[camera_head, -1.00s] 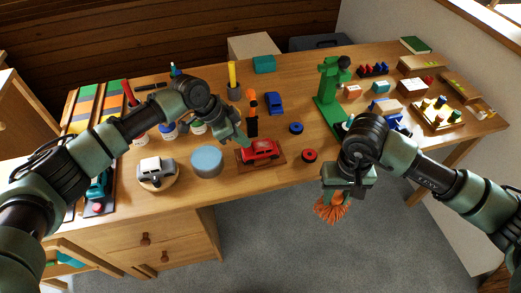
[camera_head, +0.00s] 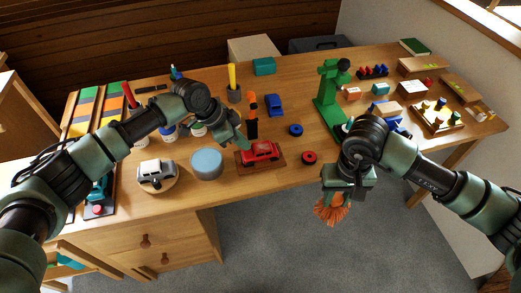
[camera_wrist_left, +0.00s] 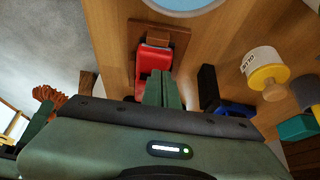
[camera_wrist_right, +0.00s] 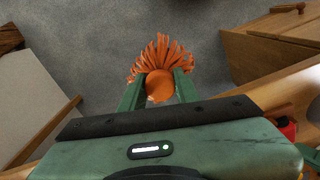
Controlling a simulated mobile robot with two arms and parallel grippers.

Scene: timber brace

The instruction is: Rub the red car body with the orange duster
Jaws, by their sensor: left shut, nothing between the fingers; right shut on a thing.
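The red car body (camera_head: 262,152) sits on a brown wooden base near the front edge of the bench. It also shows in the left wrist view (camera_wrist_left: 154,60). My left gripper (camera_head: 242,143) is shut and empty, with its fingertips right by the car; I cannot tell whether they touch it. My right gripper (camera_wrist_right: 157,88) is shut on the orange duster (camera_wrist_right: 161,64). It holds the duster beyond the bench's front edge, over the floor, to the right of the car. The duster's orange strands also show in the head view (camera_head: 331,211), hanging down.
A blue-topped round tin (camera_head: 207,162) and a grey toy car (camera_head: 156,174) stand left of the red car. Red (camera_head: 309,158) and blue (camera_head: 296,130) wheels lie to its right. A green press (camera_head: 329,95) stands behind my right gripper. An orange-and-black tool stands behind the car.

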